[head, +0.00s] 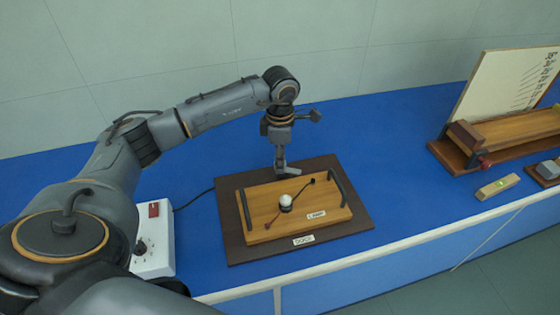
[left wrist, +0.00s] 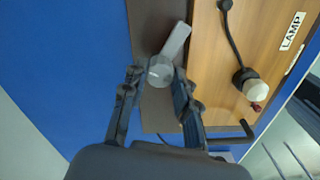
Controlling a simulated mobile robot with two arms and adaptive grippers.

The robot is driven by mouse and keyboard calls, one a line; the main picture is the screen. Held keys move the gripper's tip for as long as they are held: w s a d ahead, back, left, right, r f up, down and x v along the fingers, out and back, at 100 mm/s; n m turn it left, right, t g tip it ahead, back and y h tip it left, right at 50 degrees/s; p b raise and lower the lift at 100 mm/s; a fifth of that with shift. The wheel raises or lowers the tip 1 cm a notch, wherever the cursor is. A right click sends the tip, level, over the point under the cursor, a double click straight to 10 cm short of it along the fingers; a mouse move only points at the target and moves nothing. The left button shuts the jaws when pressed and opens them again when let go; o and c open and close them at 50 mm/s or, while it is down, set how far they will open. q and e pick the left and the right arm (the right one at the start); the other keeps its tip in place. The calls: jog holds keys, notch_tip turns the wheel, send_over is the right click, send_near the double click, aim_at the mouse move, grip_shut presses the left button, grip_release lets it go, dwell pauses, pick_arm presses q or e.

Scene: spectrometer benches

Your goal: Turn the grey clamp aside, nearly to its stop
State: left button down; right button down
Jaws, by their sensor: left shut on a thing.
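The grey clamp (left wrist: 174,46) is a flat lever with a round pivot end. In the left wrist view the round end sits between the fingers of my left gripper (left wrist: 158,76), which is shut on it. The lever slants up and right, with its tip close to the edge of the wooden lamp board (left wrist: 215,80). In the head view my left gripper (head: 280,155) reaches down from above at the far edge of the board, and the fingers partly hide the clamp. My right gripper is out of view.
The board carries a white lamp (head: 286,200), dark handles and labels, on a dark dock base (head: 355,215). A white control box (head: 155,235) with a red switch stands at left. A wooden stand (head: 510,130) and small blocks are at right. Blue bench between is clear.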

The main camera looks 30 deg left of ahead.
pick_arm(q)
jog(key=n+b, duration=0.1)
jog(key=n, duration=0.3)
jog(key=shift+n, duration=0.4)
dwell(0.4)
jog(key=c, duration=1)
grip_release()
jog(key=shift+r, duration=0.3)
notch_tip(320, 180, up, 11)
jog(key=shift+r, duration=0.2)
